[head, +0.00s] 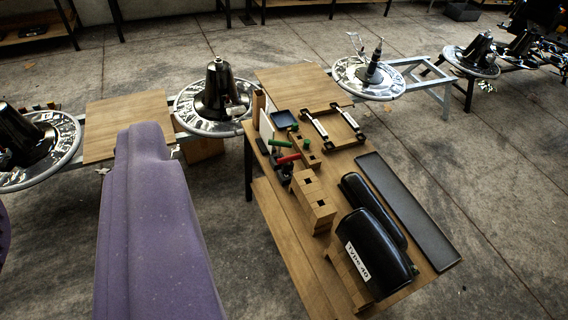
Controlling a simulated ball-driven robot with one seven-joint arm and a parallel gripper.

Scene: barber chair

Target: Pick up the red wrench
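A small red tool handle (288,158), likely the red wrench, lies on the wooden workbench (350,160) in the head view, left of the bench's middle. It sits among dark tool parts, and its exact shape is too small to make out. A green-handled tool (280,143) lies just behind it. My gripper does not show in this view, so its distance from the red tool cannot be seen.
Wooden blocks (312,198) stand just in front of the red tool. Black padded cushions (377,245) and a long dark tray (408,212) lie to the right. A large purple padded piece (152,230) fills the lower left. Concrete floor (500,180) is open on the right.

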